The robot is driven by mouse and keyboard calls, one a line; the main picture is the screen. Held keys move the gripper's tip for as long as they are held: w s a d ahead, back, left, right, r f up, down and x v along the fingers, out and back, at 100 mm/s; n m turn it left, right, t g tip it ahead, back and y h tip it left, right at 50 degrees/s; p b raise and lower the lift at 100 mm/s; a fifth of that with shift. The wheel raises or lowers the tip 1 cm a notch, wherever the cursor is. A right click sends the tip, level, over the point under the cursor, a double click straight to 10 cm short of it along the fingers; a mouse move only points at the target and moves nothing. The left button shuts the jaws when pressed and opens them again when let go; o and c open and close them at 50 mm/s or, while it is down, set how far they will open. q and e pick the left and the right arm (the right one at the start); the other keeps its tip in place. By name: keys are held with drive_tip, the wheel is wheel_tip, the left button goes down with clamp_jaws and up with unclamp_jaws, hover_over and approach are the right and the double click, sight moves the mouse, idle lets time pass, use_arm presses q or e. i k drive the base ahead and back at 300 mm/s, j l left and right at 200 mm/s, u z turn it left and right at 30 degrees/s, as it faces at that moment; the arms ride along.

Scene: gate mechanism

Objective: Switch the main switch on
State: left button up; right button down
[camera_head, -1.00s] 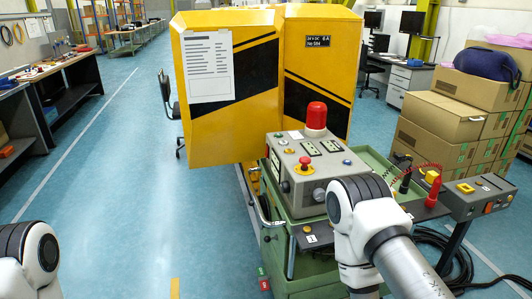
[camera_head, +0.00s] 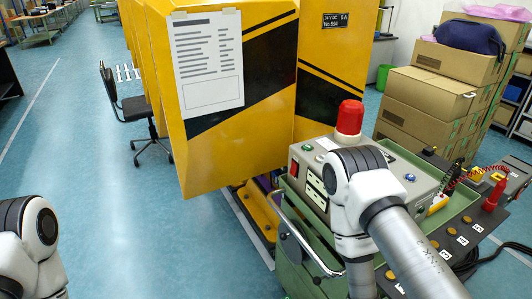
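A grey control box (camera_head: 408,165) sits on a green cart (camera_head: 318,262) at the right of the head view. It carries small buttons, green-white panels (camera_head: 315,187) and a red beacon lamp (camera_head: 349,118) on top. I cannot tell which control is the main switch. My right arm crosses in front of the box and hides much of its face. My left arm shows only at the lower left edge, far from the cart. Neither gripper's fingers show.
A yellow machine cabinet (camera_head: 205,150) with a paper sheet (camera_head: 208,62) stands behind the cart. Cardboard boxes (camera_head: 430,95) are stacked at the back right. A black chair (camera_head: 137,110) stands left of the cabinet. The blue floor (camera_head: 110,210) at left is clear.

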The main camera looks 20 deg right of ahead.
sight(294, 168)
drive_tip(key=i+j+z, duration=0.1)
drive_tip(key=i+j, duration=0.2)
drive_tip(key=i+j+z, duration=0.1)
drive_tip(key=i+j, duration=0.15)
drive_tip(key=j, duration=0.2)
drive_tip(key=i+j+z, duration=0.1)
drive_tip(key=i+j, duration=0.15)
drive_tip(key=j, duration=0.2)
